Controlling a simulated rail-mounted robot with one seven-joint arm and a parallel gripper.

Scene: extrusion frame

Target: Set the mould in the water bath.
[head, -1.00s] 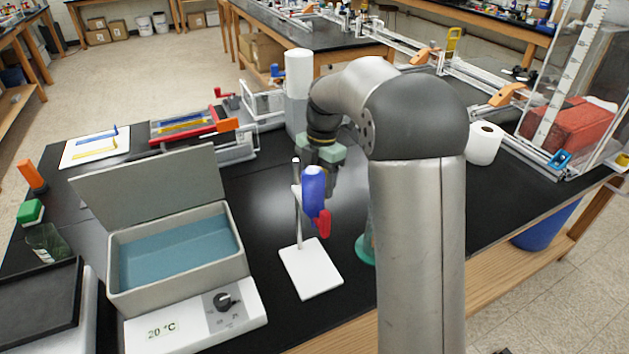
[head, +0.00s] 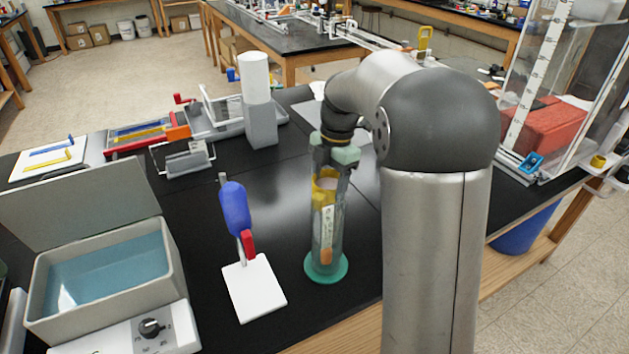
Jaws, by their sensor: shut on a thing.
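The water bath (head: 164,258) is a grey open box of blue water at the left, with its lid (head: 75,204) raised behind it. My gripper (head: 333,172) is right of the bath and well away from it, at the top of a clear cylinder with a green base (head: 326,268). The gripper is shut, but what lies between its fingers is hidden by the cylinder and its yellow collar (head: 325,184). I cannot make out the mould for certain. The water holds no mould that I can see.
A white-based stand (head: 255,290) with a blue and red holder (head: 236,212) is between the bath and the cylinder. A tall white cylinder on a grey block (head: 261,122) and a red-framed tray (head: 150,137) stand behind. Some black bench top is bare between them.

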